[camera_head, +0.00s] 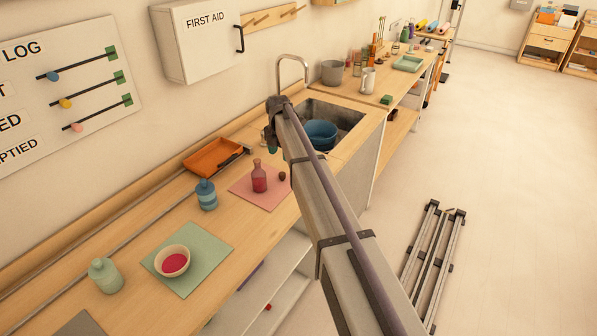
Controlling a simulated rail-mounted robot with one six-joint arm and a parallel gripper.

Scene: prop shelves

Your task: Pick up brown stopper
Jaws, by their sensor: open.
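The brown stopper (282,176) is a small dark brown round piece. It sits at the right side of the pink mat (262,199), beside a bottle with dark red contents (259,178) and apart from it. My arm reaches up from the lower right to a dark wrist over the counter near the sink. My gripper (271,146) hangs below the wrist, behind and above the stopper in the picture. It is open, but its fingers are small and partly hidden by my arm. I see nothing held in it.
A blue jar (205,194) and an orange tray (212,151) stand left of the mat. A bowl with red contents (172,261) and a pale green jar (104,275) are nearer. The sink (347,112) holds a blue basin (320,133). My arm covers part of the counter's front edge.

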